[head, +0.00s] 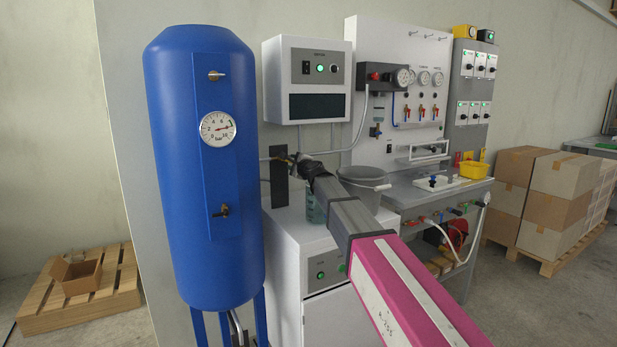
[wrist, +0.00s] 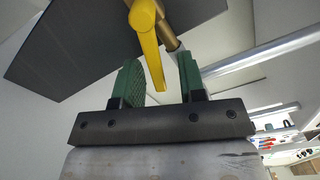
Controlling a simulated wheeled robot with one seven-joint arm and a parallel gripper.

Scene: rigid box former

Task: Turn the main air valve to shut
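The main air valve shows in the wrist view as a yellow lever (wrist: 152,45) on a brass pipe body (wrist: 167,32). A dark plate (wrist: 85,45) is behind it. My gripper (wrist: 161,78) has its two green fingers apart, one on each side of the lever's free end. Gaps show between the lever and the fingers, wider on the right. In the head view my gripper (head: 298,161) is at the brass pipe (head: 276,158), right of the blue tank; the lever itself is too small and hidden to make out there.
The blue air tank (head: 205,170) with a gauge (head: 218,129) stands left of my gripper. A white control box (head: 307,80) hangs above it. A grey bucket (head: 364,184) stands right behind my arm. A workbench (head: 440,190) and stacked cartons (head: 560,195) are farther right.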

